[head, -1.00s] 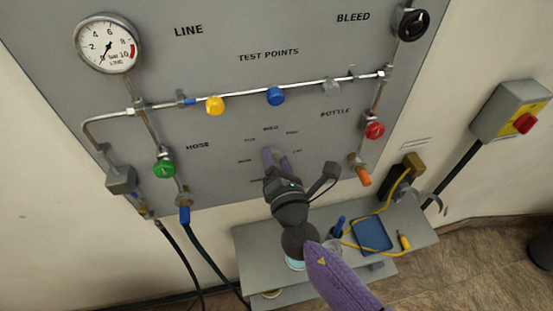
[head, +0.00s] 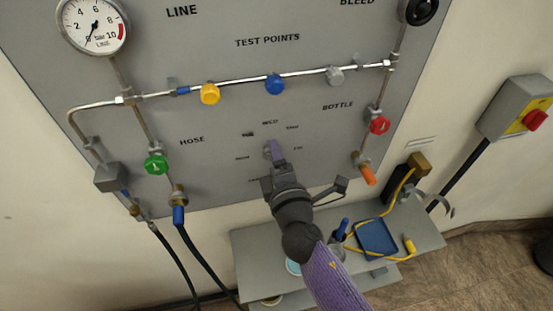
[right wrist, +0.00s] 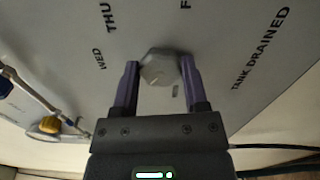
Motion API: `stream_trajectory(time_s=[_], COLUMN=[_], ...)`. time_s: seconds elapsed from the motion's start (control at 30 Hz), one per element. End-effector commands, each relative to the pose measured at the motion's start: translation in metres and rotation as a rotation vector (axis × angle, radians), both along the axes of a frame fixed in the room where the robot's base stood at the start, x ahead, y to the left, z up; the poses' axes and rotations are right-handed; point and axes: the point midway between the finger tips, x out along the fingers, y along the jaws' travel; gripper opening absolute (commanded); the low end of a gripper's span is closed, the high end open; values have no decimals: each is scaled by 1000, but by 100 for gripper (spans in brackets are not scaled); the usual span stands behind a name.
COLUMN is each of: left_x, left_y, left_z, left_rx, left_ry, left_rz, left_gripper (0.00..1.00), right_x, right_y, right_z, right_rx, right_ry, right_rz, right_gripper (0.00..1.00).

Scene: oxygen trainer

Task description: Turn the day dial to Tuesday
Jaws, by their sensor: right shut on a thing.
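The day dial is a grey faceted knob (right wrist: 160,66) on the panel, seen in the right wrist view between my two purple fingers. My right gripper (right wrist: 160,85) is shut on it, one finger on each side. In the head view my right gripper (head: 273,150) covers the dial, so its pointer cannot be read. The Tuesday label (head: 247,134) lies up and left of the gripper, with the Wednesday label (head: 270,122) above it. The Wednesday label also shows in the right wrist view (right wrist: 99,59). My left gripper is not in view.
Yellow (head: 210,94), blue (head: 275,84) and grey (head: 335,76) knobs sit on the pipe above. A green knob (head: 156,163) is left and a red knob (head: 380,125) right. A shelf (head: 415,238) below holds a blue tray (head: 377,238) and a yellow cord.

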Motion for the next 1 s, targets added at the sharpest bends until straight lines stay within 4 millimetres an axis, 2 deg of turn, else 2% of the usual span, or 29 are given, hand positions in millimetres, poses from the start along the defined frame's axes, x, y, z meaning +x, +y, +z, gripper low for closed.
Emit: stream_trajectory(time_s=[0.3,0.8,0.83,0.97,1.0], left_x=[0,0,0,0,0], left_y=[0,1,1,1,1], left_z=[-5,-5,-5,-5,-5], left_rx=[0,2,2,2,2], left_ry=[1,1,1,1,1], left_rz=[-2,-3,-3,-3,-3], left_gripper=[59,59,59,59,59], right_x=[0,0,0,0,0], right_y=[0,0,0,0,0], right_z=[-2,-1,-1,-1,-1], right_rx=[100,115,115,115,115], right_ry=[25,30,30,30,29], right_rz=[0,-1,-1,-1,0], right_gripper=[0,0,61,88,92])
